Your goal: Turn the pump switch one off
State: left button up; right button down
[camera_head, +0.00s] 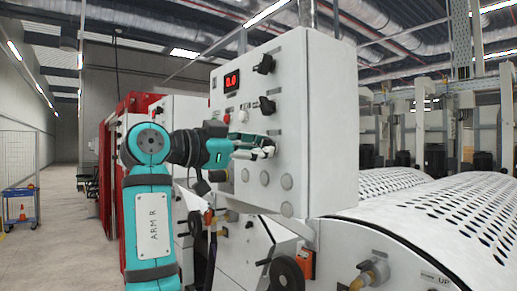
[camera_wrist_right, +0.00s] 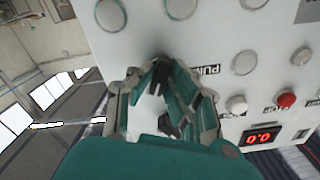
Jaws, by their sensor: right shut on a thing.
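The white control box (camera_head: 325,120) stands in the middle of the head view. My right gripper (camera_head: 266,148) reaches its front panel from the left, and its fingers hide the knob there. In the right wrist view the fingertips of my right gripper (camera_wrist_right: 157,72) come together around a small dark switch knob (camera_wrist_right: 160,57) on the panel, next to a label reading PUMP (camera_wrist_right: 204,70). The gripper is shut on this knob. The knob's exact angle is hidden by the fingers. My left gripper is not in view.
The panel has a red display (camera_head: 232,81) reading 0.0, black knobs (camera_head: 264,64) above the gripper and round grey buttons (camera_head: 286,182) below. A red button (camera_wrist_right: 286,100) shows in the wrist view. A perforated roller cover (camera_head: 440,210) lies right; open floor is at left.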

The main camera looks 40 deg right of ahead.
jog(key=n, duration=1.1)
jog(key=shift+r, duration=0.15)
dwell(0.6)
jog(key=c, duration=1.3)
grip_release()
jog(key=a, duration=0.4)
jog(key=w+a, duration=0.1)
jog(key=a, duration=0.7)
jog(key=shift+w, duration=0.2)
